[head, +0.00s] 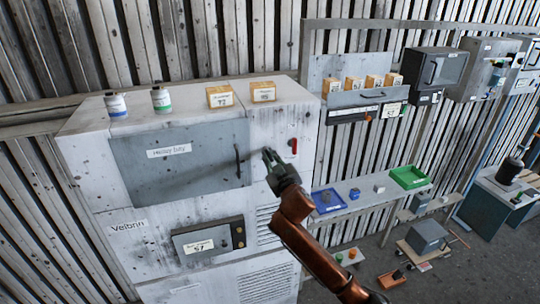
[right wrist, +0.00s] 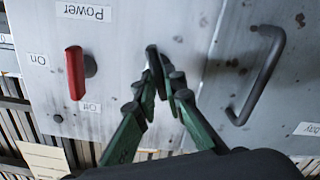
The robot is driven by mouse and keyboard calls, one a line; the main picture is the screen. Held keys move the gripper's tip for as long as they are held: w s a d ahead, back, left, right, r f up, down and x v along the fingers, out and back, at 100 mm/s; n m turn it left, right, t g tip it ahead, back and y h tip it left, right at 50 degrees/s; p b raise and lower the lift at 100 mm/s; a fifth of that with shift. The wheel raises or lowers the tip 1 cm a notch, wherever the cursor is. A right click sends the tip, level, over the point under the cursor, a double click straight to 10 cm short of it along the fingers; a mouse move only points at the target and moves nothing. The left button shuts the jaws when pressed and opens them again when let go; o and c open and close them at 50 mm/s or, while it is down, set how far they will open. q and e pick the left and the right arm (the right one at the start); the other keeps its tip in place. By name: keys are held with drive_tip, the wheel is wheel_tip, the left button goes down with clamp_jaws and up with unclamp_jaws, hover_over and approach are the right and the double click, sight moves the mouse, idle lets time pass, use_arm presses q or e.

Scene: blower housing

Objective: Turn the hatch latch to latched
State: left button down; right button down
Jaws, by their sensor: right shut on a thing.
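The hatch (head: 180,163) is a grey door with a label ending in "bay" and a dark bar handle (head: 238,162) near its right edge. The handle also shows in the right wrist view (right wrist: 262,75). My right gripper (head: 269,156) is at the cabinet front, just right of the hatch edge. In the right wrist view its green fingers with dark tips (right wrist: 161,62) come together beside the hatch seam, apart from the handle. My left gripper is out of view.
A red power lever (right wrist: 75,73), with On and Off labels, is close beside my right gripper. Two bottles (head: 161,98) and two small boxes (head: 263,91) stand on the cabinet top (head: 195,112). A shelf with a blue tray (head: 327,200) and a green tray (head: 409,177) is right of the cabinet.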

drive_tip(key=n, duration=0.3)
drive_tip(key=shift+n+p, duration=0.4)
drive_tip(key=n+p, duration=0.1)
drive_tip(key=n, duration=0.2)
drive_tip(key=shift+a+n, duration=0.1)
drive_tip(key=shift+n, duration=0.2)
drive_tip(key=shift+f+n+p, duration=0.15)
drive_tip(key=shift+n, duration=1.25)
drive_tip(key=shift+f+n+p, duration=0.1)
drive_tip(key=shift+n+p, duration=0.05)
drive_tip(key=shift+n, duration=1.25)
drive_tip(key=c, duration=2)
unclamp_jaws()
drive_tip(key=shift+a+f, duration=0.1)
drive_tip(key=shift+s, duration=0.1)
drive_tip(key=v, duration=1.2)
